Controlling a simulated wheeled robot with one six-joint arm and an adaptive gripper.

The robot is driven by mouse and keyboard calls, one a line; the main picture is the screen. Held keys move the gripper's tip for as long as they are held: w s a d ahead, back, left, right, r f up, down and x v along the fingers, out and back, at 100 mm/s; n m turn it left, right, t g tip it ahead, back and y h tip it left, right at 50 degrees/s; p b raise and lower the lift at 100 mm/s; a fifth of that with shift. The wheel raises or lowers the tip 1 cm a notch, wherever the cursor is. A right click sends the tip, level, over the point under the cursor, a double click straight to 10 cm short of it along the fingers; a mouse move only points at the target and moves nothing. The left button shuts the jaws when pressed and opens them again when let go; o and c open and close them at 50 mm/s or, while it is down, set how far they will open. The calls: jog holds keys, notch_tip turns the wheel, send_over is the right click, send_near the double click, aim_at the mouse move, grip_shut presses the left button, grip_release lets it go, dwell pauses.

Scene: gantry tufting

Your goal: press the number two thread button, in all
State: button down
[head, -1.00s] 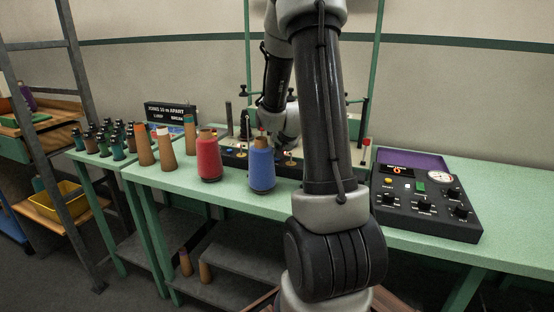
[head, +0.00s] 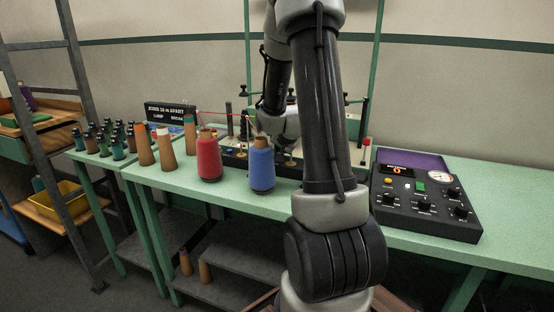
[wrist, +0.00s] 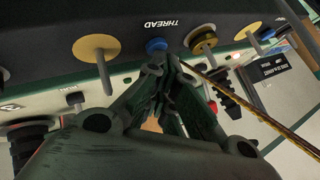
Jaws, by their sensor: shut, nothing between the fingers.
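In the wrist view a blue button (wrist: 157,46) stands on the dark panel beside the upside-down word THREAD. My gripper (wrist: 162,72) is shut and empty, its fingertips just below the blue button in the picture; I cannot tell whether they touch it. Gold discs with pale pegs (wrist: 97,48) flank the button. No number two is readable. In the head view my arm and the blue cone hide most of the panel (head: 232,160).
Red (head: 208,160) and blue (head: 262,168) thread cones stand at the front of the green bench (head: 225,198). A black control box (head: 425,205) with dials sits at the right. In the wrist view a twisted yellow-brown strand or rod (wrist: 255,100) crosses to the right of the fingers.

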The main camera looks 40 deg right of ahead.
dwell(0.3)
jog(key=shift+r, duration=0.8)
jog(key=shift+r, duration=2.55)
